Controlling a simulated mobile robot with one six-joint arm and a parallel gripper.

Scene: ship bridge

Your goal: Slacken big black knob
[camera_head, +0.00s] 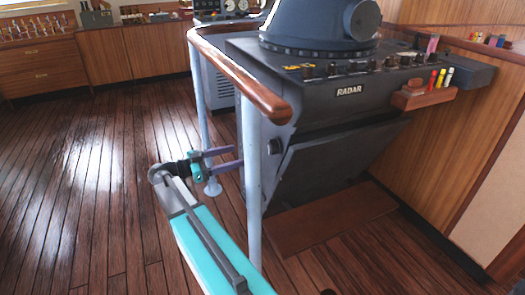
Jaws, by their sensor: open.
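A big black knob (274,146) sticks out low on the left side of the dark radar console (330,85), just right of a pale upright post. My gripper (238,156) is left of the post and a little lower than the knob. Its two purple fingers are spread apart and point right, with nothing between them. The fingertips end at the post's edge in the picture; I cannot tell whether they pass behind it. The gripper is apart from the knob.
A wooden handrail (240,75) on pale posts (252,190) runs around the console's left side. Small knobs line the console's top edge. A wooden rack (424,98) with coloured markers is at right. The plank floor (90,170) at left is clear.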

